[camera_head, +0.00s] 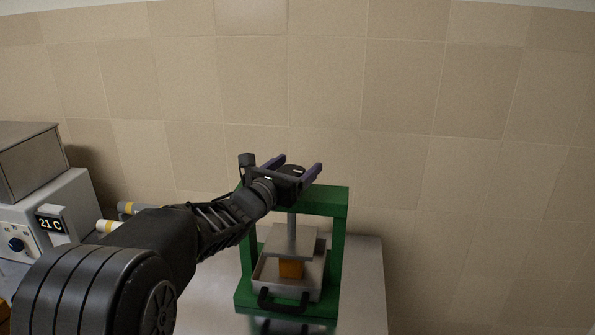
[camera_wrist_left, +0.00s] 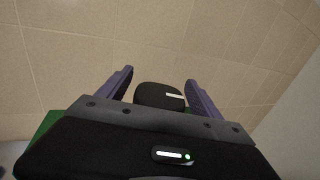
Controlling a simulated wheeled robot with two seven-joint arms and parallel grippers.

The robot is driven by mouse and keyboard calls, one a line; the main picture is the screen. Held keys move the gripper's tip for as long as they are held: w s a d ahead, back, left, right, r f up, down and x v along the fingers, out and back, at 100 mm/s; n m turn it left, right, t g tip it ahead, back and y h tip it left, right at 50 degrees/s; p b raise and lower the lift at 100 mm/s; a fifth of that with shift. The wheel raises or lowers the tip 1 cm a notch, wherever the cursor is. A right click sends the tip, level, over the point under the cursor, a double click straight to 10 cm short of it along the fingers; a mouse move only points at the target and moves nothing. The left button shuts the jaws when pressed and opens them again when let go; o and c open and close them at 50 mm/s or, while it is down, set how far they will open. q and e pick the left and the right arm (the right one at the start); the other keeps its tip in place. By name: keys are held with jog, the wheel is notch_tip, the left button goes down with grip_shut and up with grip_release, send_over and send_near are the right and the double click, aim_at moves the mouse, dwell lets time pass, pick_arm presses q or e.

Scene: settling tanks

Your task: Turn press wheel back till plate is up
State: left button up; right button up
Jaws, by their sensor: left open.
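The press is a green frame (camera_head: 340,235) on a grey table. Its grey plate (camera_head: 289,239) hangs on a rod and is low, over an orange block (camera_head: 291,269) in a metal tray (camera_head: 314,284) with a black handle. I cannot tell whether plate and block touch. My left gripper (camera_head: 294,167) is above the frame's top beam and hides part of it. In the left wrist view a black rounded wheel (camera_wrist_left: 155,96) with a white mark lies between its two open purple fingers (camera_wrist_left: 159,77). Gaps show on both sides. My right gripper is out of view.
At the left stands a grey device (camera_head: 60,205) with a "21 C" display and a dark knob. Yellow-banded pipe ends (camera_head: 108,226) stick out near my left arm. A tiled wall (camera_head: 450,150) is behind the press. The table right of the press is clear.

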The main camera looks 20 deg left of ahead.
pick_arm(q)
jog(key=shift+w, duration=0.35)
jog(key=shift+c, duration=0.5)
jog(key=c, duration=1.3)
jog(key=shift+o, duration=0.2)
